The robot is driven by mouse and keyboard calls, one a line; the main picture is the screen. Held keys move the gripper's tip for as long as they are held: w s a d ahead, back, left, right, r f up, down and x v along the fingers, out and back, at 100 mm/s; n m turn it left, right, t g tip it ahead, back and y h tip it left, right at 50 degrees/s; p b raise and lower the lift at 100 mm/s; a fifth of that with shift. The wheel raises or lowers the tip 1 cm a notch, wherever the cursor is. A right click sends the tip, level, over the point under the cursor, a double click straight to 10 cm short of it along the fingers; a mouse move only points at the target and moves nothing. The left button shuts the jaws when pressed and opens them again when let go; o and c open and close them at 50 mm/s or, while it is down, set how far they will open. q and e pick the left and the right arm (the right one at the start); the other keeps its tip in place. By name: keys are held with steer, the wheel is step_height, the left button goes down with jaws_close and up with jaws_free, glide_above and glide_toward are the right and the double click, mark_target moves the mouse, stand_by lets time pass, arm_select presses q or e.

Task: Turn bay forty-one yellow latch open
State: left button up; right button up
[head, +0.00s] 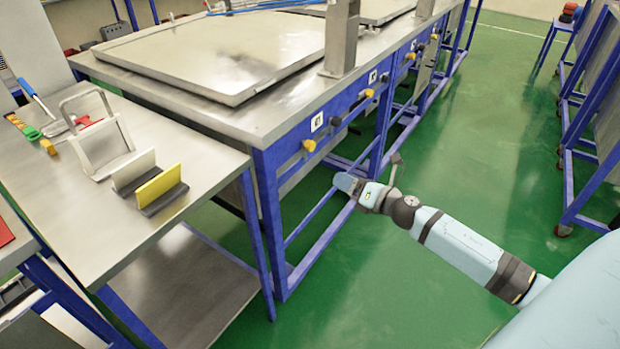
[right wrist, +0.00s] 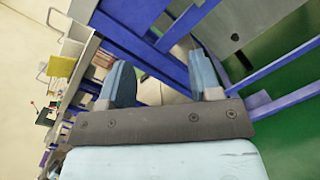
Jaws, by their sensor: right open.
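Several yellow latches sit on the blue front rail of the long bench in the head view. The nearest yellow latch (head: 309,145) is below a small white label (head: 317,122). Another yellow latch (head: 369,93) is farther along, near a second label (head: 372,77). The label numbers are too small to read, so I cannot tell which is bay forty-one. My right gripper (head: 371,171) is open and empty, below and to the right of the nearest latch, apart from the rail. Its two fingers also show in the right wrist view (right wrist: 162,80), with no latch clearly visible between them. My left gripper is out of view.
A metal lid (head: 220,55) lies on the bench top. A side table (head: 70,210) at left holds a yellow plate (head: 158,185), a metal frame and tools. Blue bench legs and lower bars stand near my right gripper. Green floor (head: 480,130) to the right is clear.

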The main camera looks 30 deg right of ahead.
mark_target(313, 148)
steer(key=w+d+n+y+b, duration=0.1)
steer(key=w+d+n+b, duration=0.35)
steer(key=n, duration=0.45)
steer(key=shift+m+g, duration=0.3)
steer(key=shift+g, duration=0.1)
steer(key=x, duration=1.3)
steer(key=shift+w+d+r, duration=0.1)
steer(key=shift+d+r, duration=0.05)
steer(key=shift+r, duration=0.1)
steer(key=c, duration=0.9)
